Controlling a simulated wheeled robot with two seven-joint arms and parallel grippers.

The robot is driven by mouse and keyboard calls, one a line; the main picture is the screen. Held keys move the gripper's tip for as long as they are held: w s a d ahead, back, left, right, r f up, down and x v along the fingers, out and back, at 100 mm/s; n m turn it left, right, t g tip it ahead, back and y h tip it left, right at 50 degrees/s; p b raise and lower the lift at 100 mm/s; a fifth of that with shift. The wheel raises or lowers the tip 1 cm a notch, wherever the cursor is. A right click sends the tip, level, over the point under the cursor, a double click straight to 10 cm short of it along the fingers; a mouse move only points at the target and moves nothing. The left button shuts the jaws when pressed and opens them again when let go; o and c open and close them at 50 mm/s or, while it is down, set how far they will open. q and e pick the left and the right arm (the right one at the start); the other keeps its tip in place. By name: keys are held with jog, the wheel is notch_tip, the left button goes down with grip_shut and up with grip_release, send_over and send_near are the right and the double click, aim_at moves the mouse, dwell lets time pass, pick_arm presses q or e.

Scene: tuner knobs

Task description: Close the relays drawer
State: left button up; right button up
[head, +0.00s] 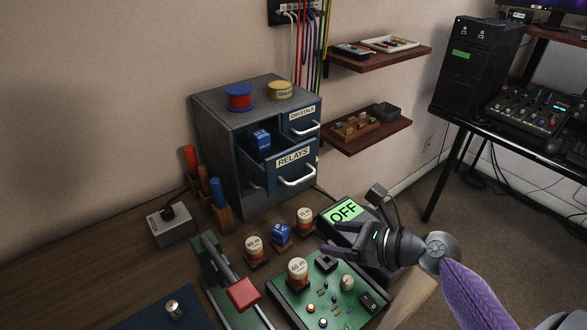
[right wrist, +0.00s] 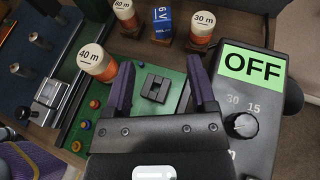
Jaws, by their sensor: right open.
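My right gripper (head: 338,240) is open and empty, to the right of and nearer than the drawer, above the green circuit board. In the right wrist view its two dark fingers (right wrist: 160,72) stand apart over the board (right wrist: 145,120), with nothing between them. The drawer is outside that view. My left gripper is not in view.
The crystals drawer (head: 302,118) above looks shut. A box reading OFF (head: 345,211) stands beside my right gripper. Labelled coils (head: 254,246) and a blue 6 V block (head: 281,235) stand before the cabinet. A red-handled lever (head: 243,293) and screwdrivers (head: 220,195) are left.

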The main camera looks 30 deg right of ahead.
jog(key=s+r+t, duration=0.1)
jog(key=s+a+r+m+t+p, duration=0.1)
jog(key=s+a+r+t+p, duration=0.1)
jog(key=s, duration=0.1)
jog(key=shift+r+t, duration=0.3)
jog(key=shift+r, duration=0.05)
jog(key=c, duration=0.5)
jog(key=s+r+m+t+h+p, duration=0.1)
jog(key=s+t, duration=0.1)
jog(key=s+d+r+m+t+h, duration=0.1)
jog(key=s+r+m+t+h, duration=0.1)
jog(key=shift+s+r+p, duration=0.15)
jog(key=shift+s+p, duration=0.1)
jog(key=shift+p, duration=0.15)
grip_shut()
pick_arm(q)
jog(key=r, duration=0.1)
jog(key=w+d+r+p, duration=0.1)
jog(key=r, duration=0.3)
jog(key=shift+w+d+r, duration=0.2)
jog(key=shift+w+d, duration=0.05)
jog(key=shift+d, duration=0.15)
pick_arm(e)
send_near(265, 145)
jog(key=shift+t+h, duration=0.3)
jog(key=shift+h, duration=0.1)
jog(key=s, duration=0.4)
jog(key=shift+s+r, duration=0.15)
jog(key=shift+s, duration=0.25)
